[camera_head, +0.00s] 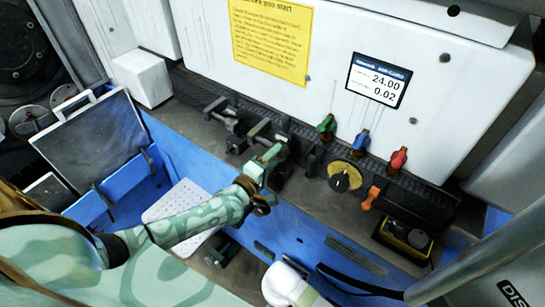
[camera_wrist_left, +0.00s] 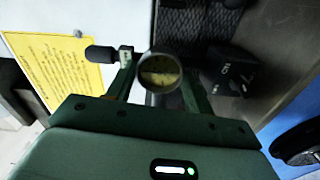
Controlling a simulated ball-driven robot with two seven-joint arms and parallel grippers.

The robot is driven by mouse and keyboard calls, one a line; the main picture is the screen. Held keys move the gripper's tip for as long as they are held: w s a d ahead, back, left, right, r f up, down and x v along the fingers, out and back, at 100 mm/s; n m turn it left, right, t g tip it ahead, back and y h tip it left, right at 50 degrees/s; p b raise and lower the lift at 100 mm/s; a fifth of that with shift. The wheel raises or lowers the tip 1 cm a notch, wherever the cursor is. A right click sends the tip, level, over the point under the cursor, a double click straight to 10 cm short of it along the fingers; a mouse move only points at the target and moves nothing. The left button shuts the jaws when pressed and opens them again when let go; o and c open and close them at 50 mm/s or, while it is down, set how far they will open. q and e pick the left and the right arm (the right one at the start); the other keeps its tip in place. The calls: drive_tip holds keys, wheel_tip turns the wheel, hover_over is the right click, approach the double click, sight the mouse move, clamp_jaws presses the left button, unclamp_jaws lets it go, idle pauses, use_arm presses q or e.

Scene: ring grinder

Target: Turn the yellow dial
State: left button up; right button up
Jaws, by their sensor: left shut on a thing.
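The yellow dial (camera_head: 345,177) is a round disc with a black centre on the dark bench strip, below the coloured levers. My left gripper (camera_head: 266,163) is to the left of the dial, apart from it, near black clamp-like fittings. In the left wrist view, my left gripper (camera_wrist_left: 160,75) is shut on a dark round-ended piece (camera_wrist_left: 159,74) with a pale yellowish face. I cannot tell which fitting this piece belongs to. I cannot make out a right gripper.
Green (camera_head: 327,124), blue (camera_head: 361,140) and red (camera_head: 398,158) levers stand behind the dial. An orange handle (camera_head: 371,198) is just to its right. A display (camera_head: 379,80) and a yellow notice (camera_head: 270,42) are on the white panel. Black fittings (camera_head: 222,111) stand left of my gripper.

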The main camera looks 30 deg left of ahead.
use_arm(q)
drive_tip(key=shift+f, duration=0.1)
idle(0.3)
drive_tip(key=o, duration=1)
drive_tip(key=shift+s, duration=0.1)
drive_tip(key=s, duration=0.5)
drive_tip(key=s+a, duration=0.1)
drive_tip(key=s, duration=0.4)
drive_tip(key=s+a, duration=0.1)
drive_tip(key=s, duration=0.5)
drive_tip(key=shift+a, duration=0.15)
